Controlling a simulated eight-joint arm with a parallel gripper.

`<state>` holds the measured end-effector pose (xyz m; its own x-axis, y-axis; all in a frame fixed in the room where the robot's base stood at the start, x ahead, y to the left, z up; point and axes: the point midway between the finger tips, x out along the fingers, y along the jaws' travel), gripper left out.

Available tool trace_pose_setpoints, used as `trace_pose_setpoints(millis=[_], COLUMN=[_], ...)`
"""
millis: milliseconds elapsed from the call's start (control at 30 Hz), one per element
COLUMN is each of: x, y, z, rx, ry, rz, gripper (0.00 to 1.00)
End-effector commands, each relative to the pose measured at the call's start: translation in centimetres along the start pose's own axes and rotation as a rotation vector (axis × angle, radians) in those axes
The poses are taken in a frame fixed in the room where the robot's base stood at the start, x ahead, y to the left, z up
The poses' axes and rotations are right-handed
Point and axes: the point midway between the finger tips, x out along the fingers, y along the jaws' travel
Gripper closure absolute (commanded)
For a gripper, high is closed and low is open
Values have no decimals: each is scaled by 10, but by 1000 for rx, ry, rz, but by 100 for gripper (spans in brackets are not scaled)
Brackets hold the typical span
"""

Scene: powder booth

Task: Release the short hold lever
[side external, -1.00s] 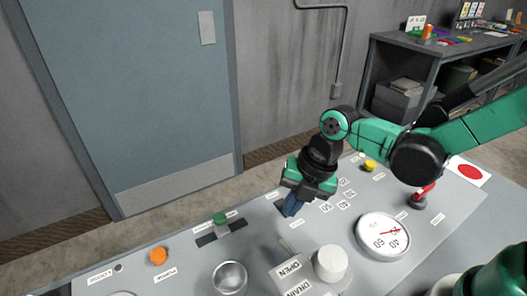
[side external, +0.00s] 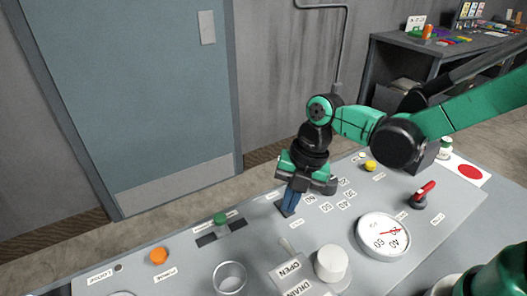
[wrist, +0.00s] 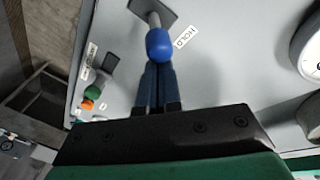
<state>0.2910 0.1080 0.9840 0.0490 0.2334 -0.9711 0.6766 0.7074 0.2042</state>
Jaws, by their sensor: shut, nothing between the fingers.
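The short hold lever, with a blue knob (wrist: 158,45) on a pale stem, rises from a dark plate (wrist: 153,10) beside the HOLD label (wrist: 187,37) in the wrist view. My gripper (wrist: 158,72) is shut and empty, with its blue fingers together right at the knob. The knob overlaps the fingertips in that view, and I cannot tell whether they touch. In the side external view my gripper (side external: 288,211) points down at the panel, and the lever is largely hidden behind its fingers.
Around it on the grey panel are a dark dial knob (side external: 327,187), a green slider (side external: 220,218), a white knob (side external: 331,263), a gauge (side external: 383,237) and a red-handled lever (side external: 423,192). An orange button (side external: 159,256) and a glass (side external: 229,277) are left and front.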

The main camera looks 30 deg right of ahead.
Motion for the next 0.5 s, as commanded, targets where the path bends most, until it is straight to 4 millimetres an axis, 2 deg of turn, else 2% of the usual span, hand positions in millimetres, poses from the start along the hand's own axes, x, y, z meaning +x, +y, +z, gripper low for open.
trace_pose_setpoints(millis=[433, 500], x=[-5, -6], y=[13, 17], z=[13, 17], rx=[2, 20], ry=[2, 53], rz=[-2, -50], gripper=[100, 100])
